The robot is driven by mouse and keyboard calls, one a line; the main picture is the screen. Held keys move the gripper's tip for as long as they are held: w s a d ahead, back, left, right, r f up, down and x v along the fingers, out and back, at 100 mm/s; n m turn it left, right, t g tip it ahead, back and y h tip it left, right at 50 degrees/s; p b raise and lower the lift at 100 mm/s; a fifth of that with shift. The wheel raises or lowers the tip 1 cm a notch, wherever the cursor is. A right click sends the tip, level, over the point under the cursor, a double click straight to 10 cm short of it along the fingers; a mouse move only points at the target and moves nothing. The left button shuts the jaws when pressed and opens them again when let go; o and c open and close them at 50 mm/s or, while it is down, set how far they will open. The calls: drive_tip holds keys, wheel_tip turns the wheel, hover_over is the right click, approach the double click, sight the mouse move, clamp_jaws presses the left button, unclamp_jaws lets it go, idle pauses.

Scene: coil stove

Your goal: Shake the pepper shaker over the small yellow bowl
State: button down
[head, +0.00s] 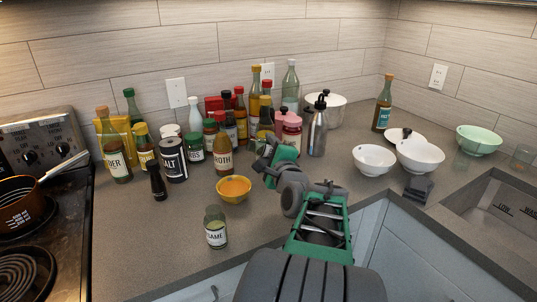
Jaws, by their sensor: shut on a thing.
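The small yellow bowl (233,195) stands upright on the counter, left of my arm, with orange-yellow contents. My gripper (262,148) is above and behind the bowl, to its right, in front of the bottles. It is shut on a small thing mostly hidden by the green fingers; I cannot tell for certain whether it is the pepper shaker. A slim black shaker or mill (159,183) stands on the counter left of the bowl, apart from my gripper.
Several bottles and jars, including a black salt canister (174,160), crowd behind the bowl. A sesame jar (216,228) stands in front of it. A steel bottle (318,130) and white bowls (374,161) are to the right. The stove (70,235) is at left, the sink (497,215) at right.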

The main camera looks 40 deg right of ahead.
sight(258, 153)
drive_tip(key=a+n+b, duration=0.1)
drive_tip(key=n, duration=0.1)
drive_tip(key=w+a+n+b, duration=0.1)
drive_tip(key=n+b, duration=0.1)
drive_tip(key=a+n+b, duration=0.1)
drive_tip(key=n, duration=0.1)
drive_tip(key=shift+w+h+b, duration=0.25)
drive_tip(key=shift+h+b, duration=0.05)
drive_tip(key=shift+b, duration=0.05)
drive_tip(key=n+b, duration=0.1)
drive_tip(key=a+n+b, duration=0.1)
drive_tip(key=n+b, duration=0.1)
drive_tip(key=w+a+n+b, duration=0.1)
drive_tip(key=n+b, duration=0.1)
drive_tip(key=shift+w+a+r+g, duration=0.1)
drive_tip(key=shift+a+r+g, duration=0.05)
drive_tip(key=shift+r+g, duration=0.15)
drive_tip(key=shift+n, duration=0.3)
drive_tip(key=shift+r+p, duration=0.85)
drive_tip(key=shift+r, duration=1.45)
wheel_tip(258, 153, down, 6)
drive_tip(key=b, duration=0.5)
drive_tip(key=shift+r+b, duration=0.25)
drive_tip(key=shift+b, duration=0.1)
drive_tip(key=shift+r+p, duration=0.45)
drive_tip(key=shift+r, duration=0.05)
